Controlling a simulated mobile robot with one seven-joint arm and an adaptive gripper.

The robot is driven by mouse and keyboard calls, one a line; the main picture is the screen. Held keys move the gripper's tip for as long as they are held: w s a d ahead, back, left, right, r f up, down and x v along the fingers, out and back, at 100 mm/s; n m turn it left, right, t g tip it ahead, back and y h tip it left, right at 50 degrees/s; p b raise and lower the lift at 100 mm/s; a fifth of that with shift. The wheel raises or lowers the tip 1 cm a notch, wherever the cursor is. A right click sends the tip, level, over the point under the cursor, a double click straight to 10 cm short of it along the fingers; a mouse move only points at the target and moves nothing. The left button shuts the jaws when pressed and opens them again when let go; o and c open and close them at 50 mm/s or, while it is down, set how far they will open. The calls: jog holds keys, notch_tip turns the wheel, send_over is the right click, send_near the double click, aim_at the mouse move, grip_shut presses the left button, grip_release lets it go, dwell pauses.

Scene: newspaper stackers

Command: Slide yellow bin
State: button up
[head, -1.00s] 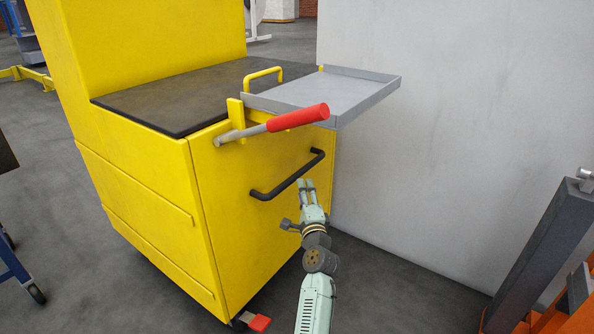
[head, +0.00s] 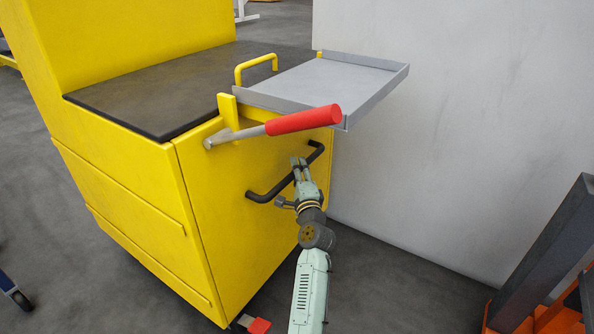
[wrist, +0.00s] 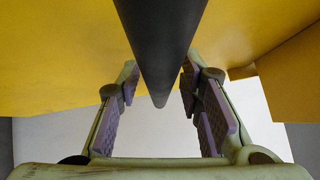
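The yellow bin (head: 215,215) is a large wheeled cabinet with a dark top (head: 190,85), in the middle of the head view. A black bar handle (head: 268,195) is fixed slantwise on its front face. My gripper (head: 298,162) is at this handle. In the wrist view the handle (wrist: 160,45) runs down the middle between the two open fingers of my gripper (wrist: 160,105). Gaps show on both sides of the bar, so the fingers do not close on it. The lower wheels of the bin are mostly hidden.
A red-gripped lever (head: 303,120) and a grey tray (head: 325,82) jut out above the handle, close over my gripper. A pale wall (head: 440,130) stands to the right. An orange and dark frame (head: 545,260) is at lower right. Grey floor lies left of the bin.

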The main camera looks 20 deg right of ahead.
grip_shut()
dwell(0.6)
